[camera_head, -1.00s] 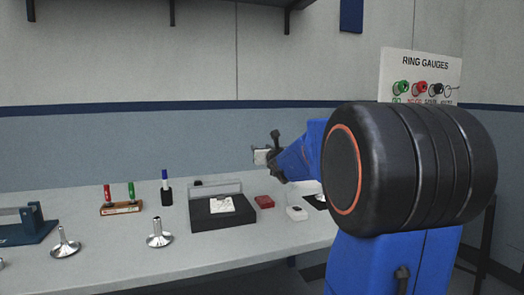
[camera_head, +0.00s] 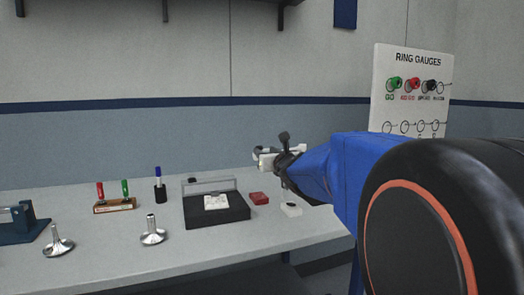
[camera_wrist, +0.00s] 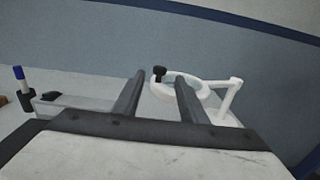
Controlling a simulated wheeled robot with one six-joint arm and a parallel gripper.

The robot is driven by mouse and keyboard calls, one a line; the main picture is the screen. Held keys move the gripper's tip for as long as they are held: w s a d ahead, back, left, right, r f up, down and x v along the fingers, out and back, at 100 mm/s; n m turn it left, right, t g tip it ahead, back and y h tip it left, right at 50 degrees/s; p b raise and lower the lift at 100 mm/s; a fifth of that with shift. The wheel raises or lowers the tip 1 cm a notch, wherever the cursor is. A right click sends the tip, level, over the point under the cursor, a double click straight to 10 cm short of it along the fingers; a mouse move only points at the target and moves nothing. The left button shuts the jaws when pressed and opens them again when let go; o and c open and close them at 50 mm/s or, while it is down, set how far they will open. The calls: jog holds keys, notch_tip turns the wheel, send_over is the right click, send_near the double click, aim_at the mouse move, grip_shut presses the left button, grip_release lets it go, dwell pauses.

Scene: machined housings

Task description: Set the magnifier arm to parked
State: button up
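The magnifier shows in the wrist view as a white ring (camera_wrist: 185,87) with a small black knob on its left. I see nothing held, and I cannot tell whether a finger touches the ring. In the head view my gripper (camera_head: 275,158) is above the back of the bench; pale parts at its tip are too small to tell apart from the magnifier.
A ring gauge board (camera_head: 410,60) stands behind my arm.

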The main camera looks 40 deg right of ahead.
jog(key=shift+v, duration=2.9)
jog(key=shift+c, duration=0.6)
